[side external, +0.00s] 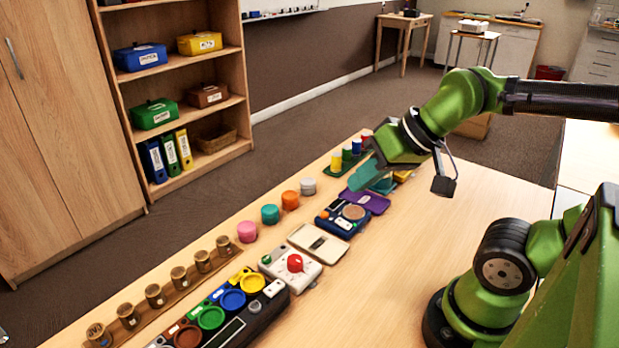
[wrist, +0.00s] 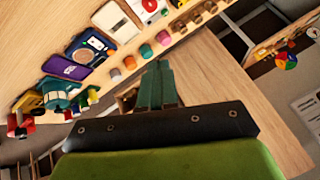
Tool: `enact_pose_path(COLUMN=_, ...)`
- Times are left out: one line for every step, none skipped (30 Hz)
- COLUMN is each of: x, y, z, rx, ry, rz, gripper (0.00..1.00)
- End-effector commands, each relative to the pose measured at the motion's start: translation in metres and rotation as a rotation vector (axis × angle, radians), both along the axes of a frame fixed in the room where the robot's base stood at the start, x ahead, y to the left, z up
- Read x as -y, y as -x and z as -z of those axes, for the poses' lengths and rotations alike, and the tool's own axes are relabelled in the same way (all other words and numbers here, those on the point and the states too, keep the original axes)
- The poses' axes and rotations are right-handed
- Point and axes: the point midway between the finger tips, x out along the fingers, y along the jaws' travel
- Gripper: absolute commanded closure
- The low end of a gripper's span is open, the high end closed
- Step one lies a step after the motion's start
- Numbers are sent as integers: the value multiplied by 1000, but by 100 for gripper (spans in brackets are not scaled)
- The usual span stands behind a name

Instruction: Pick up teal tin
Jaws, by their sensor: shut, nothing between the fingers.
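The teal tin (side external: 270,214) is a short round cylinder standing on the table between a pink tin (side external: 247,231) and an orange tin (side external: 290,200). In the wrist view the teal tin (wrist: 146,51) shows just left of and beyond the fingertips. My gripper (wrist: 161,67) is shut and empty, its green-teal fingers together. In the side view my gripper (side external: 366,176) is to the right of the tin and farther up the row, clearly apart from it. The fingers hide part of the table below them there.
A grey tin (side external: 308,186) ends the row of tins. In front are a white case (side external: 318,243), a blue device (side external: 345,216) and a white box with a red knob (side external: 292,267). The table's right side is clear.

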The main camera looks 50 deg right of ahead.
Motion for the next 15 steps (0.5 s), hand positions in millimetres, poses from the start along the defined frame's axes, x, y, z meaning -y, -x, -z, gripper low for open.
enact_pose_path(x=0, y=0, z=0, rx=0, ry=-1, rz=1, gripper=100)
enact_pose_path(x=0, y=0, z=0, rx=0, ry=-1, rz=1, gripper=100)
enact_pose_path(x=0, y=0, z=0, rx=0, ry=-1, rz=1, gripper=100)
enact_pose_path(x=0, y=0, z=0, rx=0, ry=-1, rz=1, gripper=100)
enact_pose_path(x=0, y=0, z=0, rx=0, ry=-1, rz=1, gripper=100)
enact_pose_path(x=0, y=0, z=0, rx=0, ry=-1, rz=2, gripper=100)
enact_pose_path(x=0, y=0, z=0, rx=-1, ry=0, rz=2, gripper=100)
enact_pose_path(x=0, y=0, z=0, rx=-1, ry=0, rz=2, gripper=95)
enact_pose_path(x=0, y=0, z=0, rx=-1, ry=0, rz=2, gripper=89)
enact_pose_path(x=0, y=0, z=0, rx=-1, ry=0, rz=2, gripper=85)
enact_pose_path(x=0, y=0, z=0, rx=-1, ry=0, rz=2, gripper=80)
enact_pose_path(x=0, y=0, z=0, rx=-1, ry=0, rz=2, gripper=74)
enact_pose_path(x=0, y=0, z=0, rx=-1, ry=0, rz=2, gripper=69)
enact_pose_path(x=0, y=0, z=0, rx=-1, ry=0, rz=2, gripper=65)
enact_pose_path(x=0, y=0, z=0, rx=-1, ry=0, rz=2, gripper=59)
